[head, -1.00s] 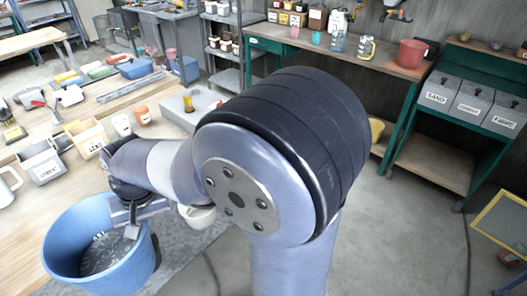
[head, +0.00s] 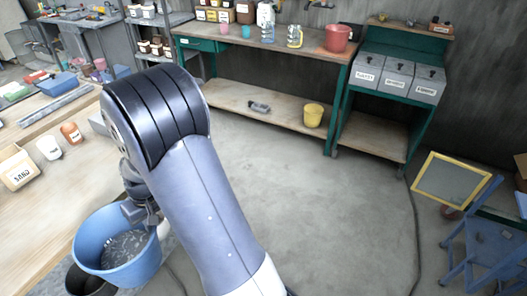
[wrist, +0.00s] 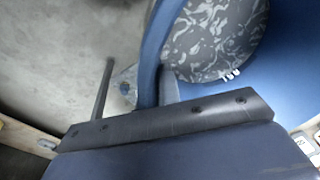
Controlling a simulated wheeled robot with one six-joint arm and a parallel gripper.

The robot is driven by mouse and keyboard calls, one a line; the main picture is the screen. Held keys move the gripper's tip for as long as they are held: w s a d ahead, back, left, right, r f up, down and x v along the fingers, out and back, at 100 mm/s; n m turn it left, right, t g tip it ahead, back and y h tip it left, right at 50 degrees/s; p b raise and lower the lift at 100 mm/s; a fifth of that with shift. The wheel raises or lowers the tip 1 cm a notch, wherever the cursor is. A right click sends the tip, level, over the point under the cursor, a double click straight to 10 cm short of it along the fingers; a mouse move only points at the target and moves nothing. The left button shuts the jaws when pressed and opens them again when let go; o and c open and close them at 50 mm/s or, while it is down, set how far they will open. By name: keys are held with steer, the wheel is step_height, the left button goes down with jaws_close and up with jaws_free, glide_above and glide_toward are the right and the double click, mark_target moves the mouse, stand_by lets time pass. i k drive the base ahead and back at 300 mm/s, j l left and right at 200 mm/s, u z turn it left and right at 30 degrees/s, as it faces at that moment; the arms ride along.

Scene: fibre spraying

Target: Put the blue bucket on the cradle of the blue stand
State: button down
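The blue bucket (head: 150,262) is at the lower left of the head view, beside the bench edge, with grey speckled contents inside. My gripper (head: 140,212) is at its rim, and the bucket appears to hang from it, roughly upright. In the wrist view the bucket's wall (wrist: 152,50) runs between the fingers of my gripper (wrist: 135,95); the exact contact is partly hidden. A blue stand (head: 470,248) is at the right edge of the head view, partly cut off; its cradle cannot be made out clearly.
A yellow-framed panel (head: 450,180) leans beside the stand. A dark round container (head: 88,284) is below the bucket. The wooden bench (head: 60,205) is at left. A green workbench (head: 275,112) and a bin unit (head: 385,85) line the back. The middle floor (head: 320,210) is clear.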

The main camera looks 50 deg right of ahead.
mark_target(498, 246)
steer(key=i+l, duration=0.1)
steer(key=l, duration=0.6)
steer(key=i+l, duration=0.1)
steer(key=l, duration=1.3)
steer(key=i+l, duration=0.15)
steer(key=l, duration=0.55)
steer(key=i+l, duration=0.1)
steer(key=l, duration=0.6)
steer(key=i+l, duration=0.1)
steer(key=l, duration=0.6)
steer(key=l+z, duration=0.35)
steer(key=i+l+z, duration=0.1)
steer(key=z, duration=4.75)
